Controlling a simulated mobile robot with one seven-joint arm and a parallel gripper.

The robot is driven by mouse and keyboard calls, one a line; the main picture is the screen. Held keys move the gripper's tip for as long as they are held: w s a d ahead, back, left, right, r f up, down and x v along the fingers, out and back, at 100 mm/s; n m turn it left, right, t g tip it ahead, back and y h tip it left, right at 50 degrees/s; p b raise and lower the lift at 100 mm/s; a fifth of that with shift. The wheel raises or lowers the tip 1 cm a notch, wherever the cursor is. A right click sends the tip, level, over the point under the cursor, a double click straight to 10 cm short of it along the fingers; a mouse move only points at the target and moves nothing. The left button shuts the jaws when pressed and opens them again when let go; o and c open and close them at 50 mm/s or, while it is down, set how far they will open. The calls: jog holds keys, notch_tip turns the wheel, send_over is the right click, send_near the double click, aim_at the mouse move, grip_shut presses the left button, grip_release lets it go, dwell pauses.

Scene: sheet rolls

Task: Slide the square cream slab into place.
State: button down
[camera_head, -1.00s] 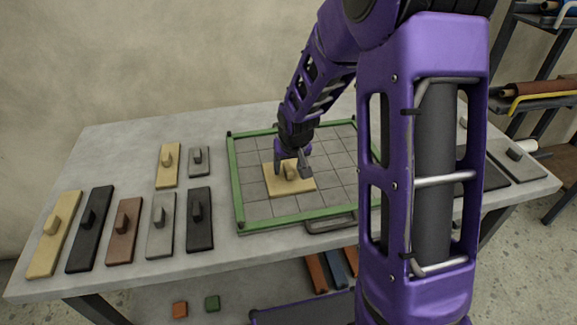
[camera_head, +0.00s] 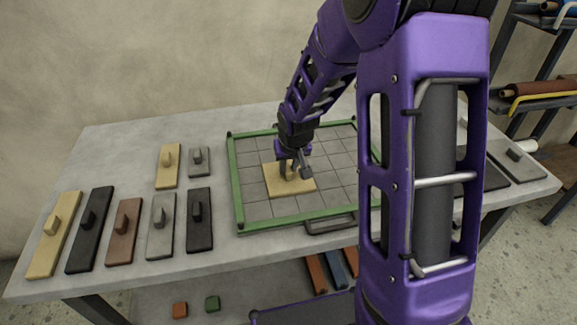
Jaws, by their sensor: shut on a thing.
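The square cream slab (camera_head: 277,184) lies flat on the grey gridded floor of the green-framed tray (camera_head: 236,196), left of the tray's middle. The tray rests on the table. My gripper (camera_head: 291,170) is over the slab and shut on its upright knob, which the fingers partly hide. Bare grid squares show around the slab on the sides I can see. My arm hides the tray's right part.
Left of the tray stand several knobbed slabs: cream (camera_head: 54,235), black (camera_head: 90,229), brown (camera_head: 124,232), grey (camera_head: 161,226), dark (camera_head: 199,220), a smaller cream one (camera_head: 168,167) and a small grey one (camera_head: 199,162). More slabs (camera_head: 516,160) lie at the right.

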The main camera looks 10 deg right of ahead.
aim_at(277, 183)
jog(key=shift+s+a, duration=0.1)
jog(key=shift+a, duration=0.05)
dwell(0.7)
jog(key=shift+s+a+b, duration=1.35)
jog(key=shift+s+a, duration=0.15)
jog(key=shift+a, duration=0.05)
jog(key=shift+s+a, duration=1.7)
jog(key=shift+a, duration=0.05)
jog(key=c, duration=0.7)
grip_release()
jog(key=shift+o, duration=0.2)
